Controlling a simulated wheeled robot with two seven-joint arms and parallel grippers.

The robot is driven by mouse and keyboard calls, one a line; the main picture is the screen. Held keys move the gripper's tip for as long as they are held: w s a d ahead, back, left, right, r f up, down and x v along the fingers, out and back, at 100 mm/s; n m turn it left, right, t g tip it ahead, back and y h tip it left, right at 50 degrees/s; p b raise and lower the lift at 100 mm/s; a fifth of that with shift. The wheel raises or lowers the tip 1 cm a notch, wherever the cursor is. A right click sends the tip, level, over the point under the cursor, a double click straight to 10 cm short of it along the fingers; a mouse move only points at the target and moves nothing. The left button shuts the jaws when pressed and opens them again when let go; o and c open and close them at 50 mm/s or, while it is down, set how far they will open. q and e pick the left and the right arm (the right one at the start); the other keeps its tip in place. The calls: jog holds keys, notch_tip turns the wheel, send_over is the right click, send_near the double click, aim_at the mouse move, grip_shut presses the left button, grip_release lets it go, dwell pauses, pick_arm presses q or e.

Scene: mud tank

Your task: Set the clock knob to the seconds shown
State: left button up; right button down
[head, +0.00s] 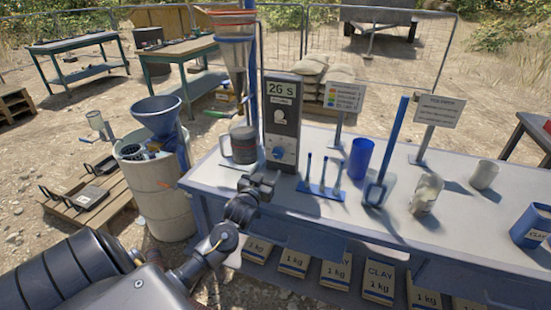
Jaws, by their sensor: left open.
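The clock box (282,122) is a dark upright panel with a pale face on the bench. Its display (281,88) reads "26 S". A blue round knob (279,153) sits on the lower part of its face; its exact setting is too small to read. My left gripper (262,180) is open and empty, in front of and below the knob, near the bench's front edge and apart from the knob. My right gripper is not in view.
Left of the clock, a grey cup (243,146) stands under a clear funnel (236,62). The bench's front right (460,240) is clear.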

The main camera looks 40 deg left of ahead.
aim_at(276, 155)
pick_arm(q)
jog(key=p+x, duration=0.1)
jog(key=x, duration=0.8)
jog(key=shift+w+a, duration=0.15)
jog(key=shift+w, duration=0.2)
jog(key=c, duration=1)
jog(key=shift+o, duration=0.2)
jog(key=m+p, duration=0.1)
jog(key=m, duration=0.1)
jog(key=shift+m, duration=0.4)
jog(key=shift+a+m, duration=0.1)
jog(key=shift+m, duration=1.3)
